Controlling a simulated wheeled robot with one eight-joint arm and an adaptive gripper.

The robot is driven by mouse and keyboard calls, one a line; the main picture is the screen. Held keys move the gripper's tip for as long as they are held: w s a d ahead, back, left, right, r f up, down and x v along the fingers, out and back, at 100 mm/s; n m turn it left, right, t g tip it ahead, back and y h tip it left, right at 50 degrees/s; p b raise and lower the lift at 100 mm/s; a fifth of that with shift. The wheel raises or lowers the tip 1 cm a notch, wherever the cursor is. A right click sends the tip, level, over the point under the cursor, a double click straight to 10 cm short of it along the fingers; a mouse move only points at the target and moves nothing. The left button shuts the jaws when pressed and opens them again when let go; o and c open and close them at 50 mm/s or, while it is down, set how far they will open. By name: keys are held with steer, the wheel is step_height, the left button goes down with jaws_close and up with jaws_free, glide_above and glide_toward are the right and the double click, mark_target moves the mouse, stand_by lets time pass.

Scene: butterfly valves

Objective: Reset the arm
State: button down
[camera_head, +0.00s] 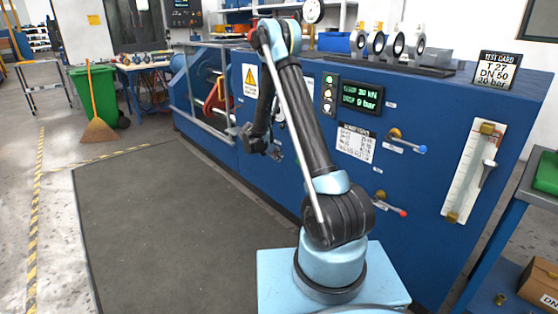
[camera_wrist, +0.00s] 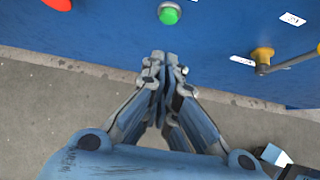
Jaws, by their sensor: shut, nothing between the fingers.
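My gripper (camera_wrist: 160,60) is shut and empty in the wrist view. Its fingertips meet in front of a blue panel (camera_wrist: 110,40) without clearly touching it. In the head view my arm rises from its base, bends at the top and comes down in front of the blue test bench (camera_head: 420,170). The fingers are too small to make out there.
A green button (camera_wrist: 169,14), a red part (camera_wrist: 58,4) and a yellow-based lever (camera_wrist: 263,57) are near my gripper. Blue-handled (camera_head: 408,143) and red-handled valves (camera_head: 390,206) stick out from the bench. A dark floor mat (camera_head: 160,230) lies clear at left. A side table (camera_head: 500,225) stands at right.

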steer(key=s+d+r+m+g+y, duration=0.1)
steer(key=s+d+r+m, duration=0.25)
steer(key=s+r, duration=0.35)
steer(key=s+d+r+m+y, duration=0.1)
steer(key=s+d+r+m, duration=0.1)
steer(key=s+r+m, duration=0.35)
steer(key=s+d+r+m+g+y, duration=0.1)
steer(key=s+d+r+m, duration=0.2)
steer(key=s+r, duration=0.5)
steer(key=s+f+m+y, duration=0.2)
steer(key=s+m, duration=0.4)
steer(key=s, duration=1)
steer(key=s+f+m+g+y, duration=0.1)
steer(key=s+f+m, duration=0.3)
steer(key=s, duration=1.1)
steer(key=m+y, duration=0.1)
steer(key=m, duration=0.2)
steer(key=shift+s+a, duration=0.3)
steer(key=shift+s, duration=0.05)
steer(key=shift+w+f, duration=0.2)
steer(key=shift+w, duration=0.25)
